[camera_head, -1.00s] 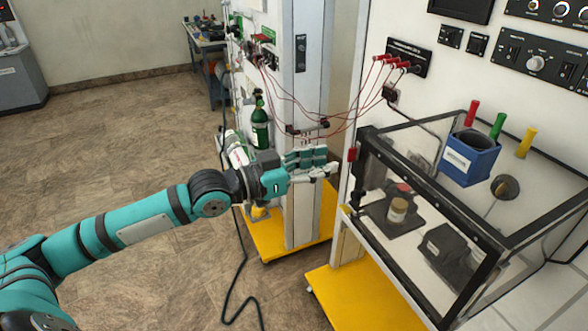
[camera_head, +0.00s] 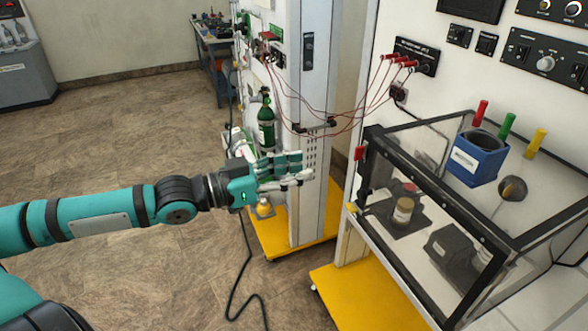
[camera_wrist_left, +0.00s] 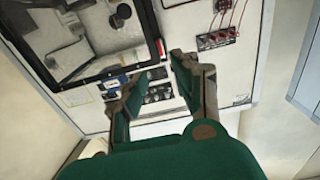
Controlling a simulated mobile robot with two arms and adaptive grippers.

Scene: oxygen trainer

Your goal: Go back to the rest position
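My left gripper (camera_head: 300,170) is at the end of my teal arm, which comes in from the left in the head view. It is in front of the white cabinet column (camera_head: 294,120), and nothing shows in its grasp. In the left wrist view its two fingers (camera_wrist_left: 150,82) stand apart with nothing between them, so it is open. Beyond them is a white panel (camera_wrist_left: 235,75) with red plugs. My right gripper is in neither view.
A transparent dark-framed case (camera_head: 440,210) stands at the right, with a blue holder (camera_head: 476,158) on top. A green cylinder (camera_head: 266,126) stands behind the gripper. Thin red cables hang between the cabinets. A black cable (camera_head: 245,275) lies on the floor. Open floor (camera_head: 130,270) is at the left.

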